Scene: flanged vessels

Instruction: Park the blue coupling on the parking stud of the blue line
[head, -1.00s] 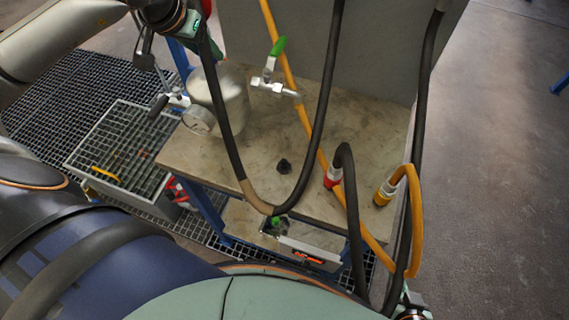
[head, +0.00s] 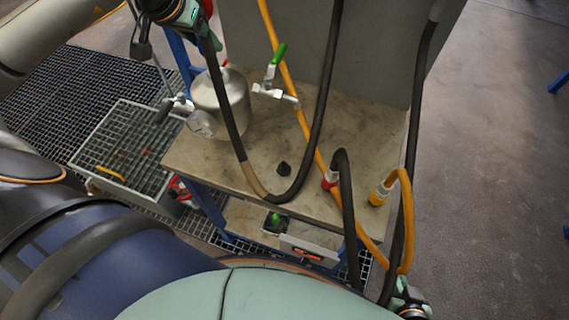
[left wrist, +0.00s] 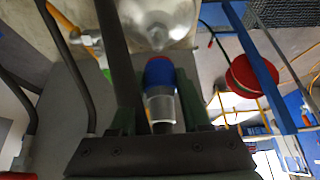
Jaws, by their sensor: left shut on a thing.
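My left gripper (head: 196,20) is at the top left of the head view. In the left wrist view its fingers (left wrist: 158,100) are shut on the blue coupling (left wrist: 159,72), which has a blue collar and a metal body. The coupling is hidden in the head view. A dark hose (head: 228,110) hangs from near this gripper in a loop over the bench. A short black stud (head: 284,169) stands bare on the bench; I cannot read any line marking on it.
A metal vessel (head: 232,97) with a gauge (head: 202,124) stands on the bench's left. A green-handled valve (head: 275,65) is behind. A red coupling (head: 330,180) and a yellow coupling (head: 379,194) stand to the right with their hoses. Bench top (head: 255,160) is clear around the stud.

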